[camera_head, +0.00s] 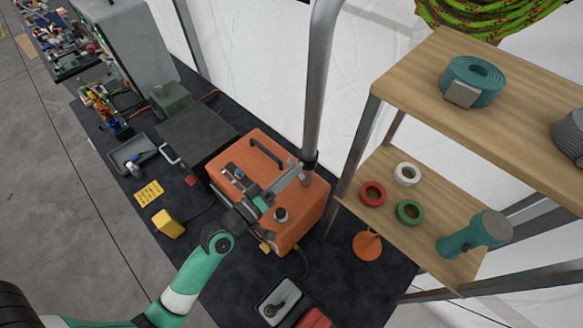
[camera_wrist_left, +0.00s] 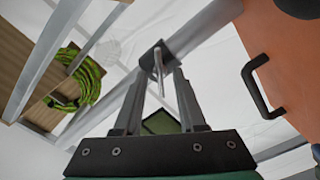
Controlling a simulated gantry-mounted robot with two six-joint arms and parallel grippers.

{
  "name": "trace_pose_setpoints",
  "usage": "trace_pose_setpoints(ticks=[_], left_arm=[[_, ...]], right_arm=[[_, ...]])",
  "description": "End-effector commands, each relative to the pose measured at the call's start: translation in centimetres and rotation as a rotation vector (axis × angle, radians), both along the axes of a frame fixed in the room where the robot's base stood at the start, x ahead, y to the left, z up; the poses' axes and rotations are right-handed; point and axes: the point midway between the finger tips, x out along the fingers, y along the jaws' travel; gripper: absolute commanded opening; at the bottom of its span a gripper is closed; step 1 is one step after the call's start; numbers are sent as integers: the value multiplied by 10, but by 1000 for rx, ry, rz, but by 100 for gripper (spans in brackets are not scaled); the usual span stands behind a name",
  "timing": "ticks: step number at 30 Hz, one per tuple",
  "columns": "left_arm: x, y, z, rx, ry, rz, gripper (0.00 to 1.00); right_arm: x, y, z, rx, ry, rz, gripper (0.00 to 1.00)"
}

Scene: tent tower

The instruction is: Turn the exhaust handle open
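A grey metal exhaust pipe (camera_head: 318,85) rises from the right side of an orange machine (camera_head: 287,228). A dark collar (camera_head: 309,160) circles it low down. In the left wrist view, a thin pale handle (camera_wrist_left: 158,72) stands out from the pipe (camera_wrist_left: 205,30). My left gripper (camera_head: 293,176) reaches over the machine to the pipe's lower end. In its wrist view the gripper (camera_wrist_left: 161,70) is open, with the handle showing in the gap between the fingers. Contact with the handle cannot be told. My right gripper is not in view.
A wooden shelf (camera_head: 418,212) with several tape rolls and a teal tool (camera_head: 473,234) stands close right of the pipe. A black handle (camera_head: 266,150) sticks up from the machine's top.

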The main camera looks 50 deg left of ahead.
Motion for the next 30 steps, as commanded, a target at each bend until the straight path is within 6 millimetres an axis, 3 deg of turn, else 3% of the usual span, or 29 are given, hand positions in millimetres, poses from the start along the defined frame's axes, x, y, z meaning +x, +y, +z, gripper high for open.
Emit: trace_pose_setpoints(ticks=[10,17,30], left_arm=[[9,1,0,0,0,0,40],[9,1,0,0,0,0,0],[8,1,-1,21,2,0,0]], right_arm=[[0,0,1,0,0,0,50],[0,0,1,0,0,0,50],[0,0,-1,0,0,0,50]])
